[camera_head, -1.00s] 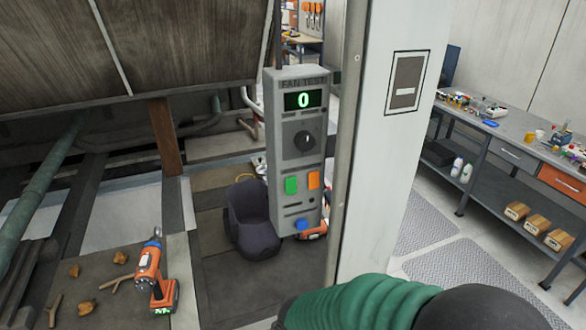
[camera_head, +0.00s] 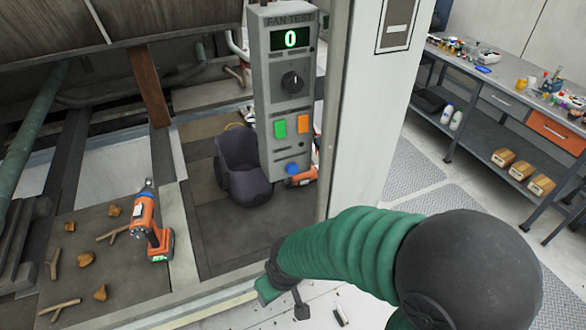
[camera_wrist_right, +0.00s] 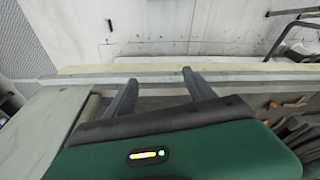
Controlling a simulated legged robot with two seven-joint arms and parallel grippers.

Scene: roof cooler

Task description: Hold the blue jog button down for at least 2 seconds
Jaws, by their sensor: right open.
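The blue jog button (camera_head: 292,168) sits at the bottom of the grey FAN TEST box (camera_head: 262,90), whose display reads 0. My right arm comes in from the lower right of the head view. Its gripper (camera_head: 288,292) is low in front of the box, well below the blue button and apart from it. In the right wrist view the two dark fingers (camera_wrist_right: 154,85) stand apart with nothing between them. The blue button does not show in the right wrist view. My left gripper is in neither view.
The box also bears a black knob (camera_head: 292,82), a green button (camera_head: 280,129) and an orange button (camera_head: 303,123). A white post (camera_head: 370,110) stands right of it. A workbench (camera_head: 500,75) stands right.

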